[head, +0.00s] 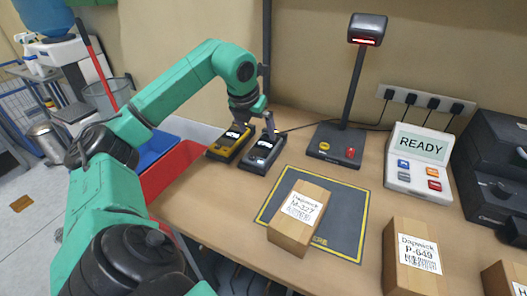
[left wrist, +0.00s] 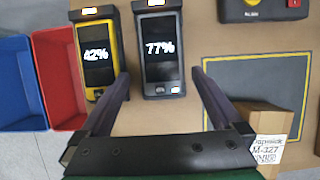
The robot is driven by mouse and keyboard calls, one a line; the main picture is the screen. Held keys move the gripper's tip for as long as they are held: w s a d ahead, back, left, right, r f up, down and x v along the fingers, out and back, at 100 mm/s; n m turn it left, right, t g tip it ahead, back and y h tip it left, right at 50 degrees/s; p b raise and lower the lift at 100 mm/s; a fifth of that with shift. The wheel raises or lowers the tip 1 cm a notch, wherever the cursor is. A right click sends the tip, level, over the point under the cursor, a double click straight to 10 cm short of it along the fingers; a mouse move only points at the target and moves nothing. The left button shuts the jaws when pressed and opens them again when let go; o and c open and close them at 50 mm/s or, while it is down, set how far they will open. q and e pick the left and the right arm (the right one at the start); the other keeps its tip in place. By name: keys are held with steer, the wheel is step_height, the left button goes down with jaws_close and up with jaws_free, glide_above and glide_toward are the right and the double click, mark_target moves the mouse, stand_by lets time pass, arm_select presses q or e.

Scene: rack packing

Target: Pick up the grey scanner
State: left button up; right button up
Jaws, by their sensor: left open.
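The grey scanner (head: 263,155) lies on the table, right beside a yellow scanner (head: 228,146). In the left wrist view the grey scanner (left wrist: 160,50) shows 77% on its screen, and the yellow scanner (left wrist: 97,60) shows 42%. I cannot tell how high the fingers are. My right gripper is not in view.
A dark mat (head: 344,210) with a yellow border carries a box marked M-327 (head: 298,218). A lamp-like stand (head: 338,140) rises behind it. A READY panel (head: 420,160) and a P-649 box (head: 412,260) are right. Red (left wrist: 58,70) and blue (left wrist: 18,85) bins stand left.

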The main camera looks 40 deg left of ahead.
mark_target(263, 147)
arm_select(q)
steer(key=p+x, duration=0.1)
steer(key=x, duration=0.7)
steer(key=shift+w+f+p, duration=0.15)
steer(key=shift+f+p, duration=0.1)
steer(key=shift+p, duration=0.15)
steer(key=shift+w+f, duration=0.1)
steer(key=shift+f, duration=0.1)
steer(key=shift+r, duration=0.1)
steer(key=c, duration=1.3)
